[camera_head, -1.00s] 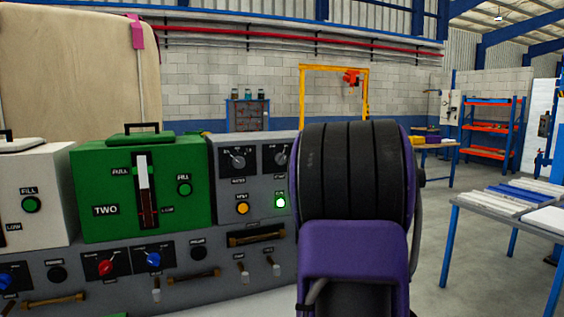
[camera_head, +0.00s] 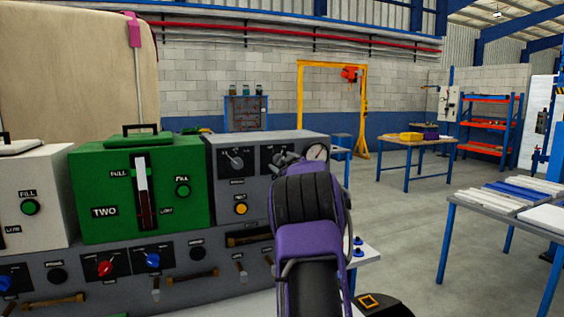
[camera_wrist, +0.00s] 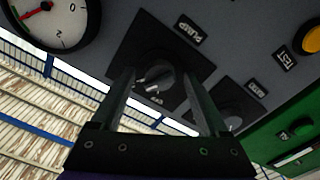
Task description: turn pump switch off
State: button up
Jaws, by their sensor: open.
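The pump switch (camera_wrist: 158,77) is a dark rotary knob with a light pointer on a black plate, under a label that reads PUMP in the wrist view. My gripper (camera_wrist: 159,84) is open, with one finger on each side of the knob in that picture. I cannot tell whether the fingers touch it or are still short of it. The small lettering by the pointer is too blurred to read. In the head view, my purple and black arm covers most of the pump switch and hides the fingers.
A second knob (camera_wrist: 232,118) sits beside the pump switch, near my right-hand finger in the wrist view. A yellow test button (camera_head: 241,208) is below the knobs. A green tank unit (camera_head: 190,215) stands left.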

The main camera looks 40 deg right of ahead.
jog(key=shift+w, duration=0.1)
jog(key=shift+c, duration=0.3)
grip_shut()
jog(key=shift+n, duration=0.3)
jog(key=n+b, duration=0.1)
jog(key=n, duration=0.3)
jog(key=shift+d+f+n+b, duration=0.1)
jog(key=shift+n+b, duration=0.2)
jog(key=shift+n, duration=0.1)
jog(key=n+b, duration=0.1)
jog(key=n, duration=0.2)
jog(key=shift+n+b, duration=0.65)
jog(key=shift+n, duration=1.05)
